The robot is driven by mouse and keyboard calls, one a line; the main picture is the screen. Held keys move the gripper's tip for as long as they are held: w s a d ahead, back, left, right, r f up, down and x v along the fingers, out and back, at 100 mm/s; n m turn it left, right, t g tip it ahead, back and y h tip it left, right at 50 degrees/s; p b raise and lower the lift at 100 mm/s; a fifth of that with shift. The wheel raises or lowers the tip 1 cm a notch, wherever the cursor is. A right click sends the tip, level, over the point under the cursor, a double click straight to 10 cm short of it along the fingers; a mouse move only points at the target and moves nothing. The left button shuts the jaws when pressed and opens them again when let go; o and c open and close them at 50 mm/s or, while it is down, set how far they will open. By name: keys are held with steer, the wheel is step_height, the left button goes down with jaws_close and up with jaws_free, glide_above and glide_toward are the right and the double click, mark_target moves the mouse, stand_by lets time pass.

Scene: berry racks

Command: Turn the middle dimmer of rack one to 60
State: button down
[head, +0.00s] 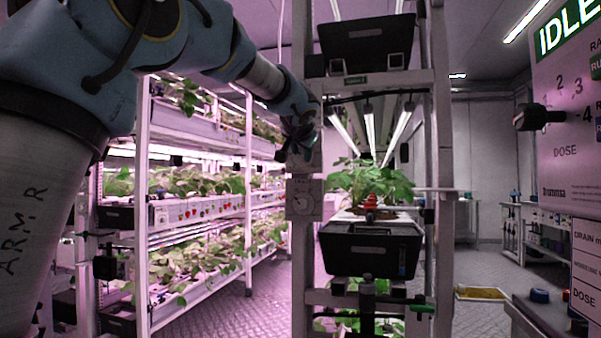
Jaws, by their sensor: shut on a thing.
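My gripper (294,150) is at the left post (302,262) of the near rack, seen from behind and to the side. It is shut on a dimmer knob at the post; its fingers hide the knob and its pointer, so I cannot read the setting. Part of a pale plate (316,156) shows just right of the fingers. A lower dimmer plate (303,198) with a round dial sits on the same post below my gripper, clear of it. Its scale is too small to read.
The near rack holds a black bin (368,44) on top and a black tank (369,250) below a leafy plant (366,184). Long planted racks (198,215) stand at left. A panel marked IDLE (567,110) with a black knob (537,117) is at right. Floor shows between them.

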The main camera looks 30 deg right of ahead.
steer(key=m+b, duration=0.1)
steer(key=b, duration=0.1)
steer(key=f+m+t+b, duration=0.1)
steer(key=b, duration=0.2)
steer(key=shift+s+d+m+t+y, duration=0.1)
steer(key=shift+m+t+y, duration=0.2)
steer(key=m+t+b, duration=0.1)
steer(key=m+b, duration=0.2)
steer(key=b, duration=0.2)
steer(key=shift+f+m+t+y+b, duration=0.1)
steer(key=shift+m+t+y+b, duration=0.2)
steer(key=shift+m+t, duration=0.1)
steer(key=m+t+b, duration=0.1)
steer(key=m+b, duration=0.2)
steer(key=b, duration=0.1)
steer(key=m+t+h+b, duration=0.1)
steer(key=m+b, duration=0.2)
steer(key=shift+m, duration=0.3)
steer(key=c, duration=0.5)
jaws_free()
steer(key=shift+s, duration=0.1)
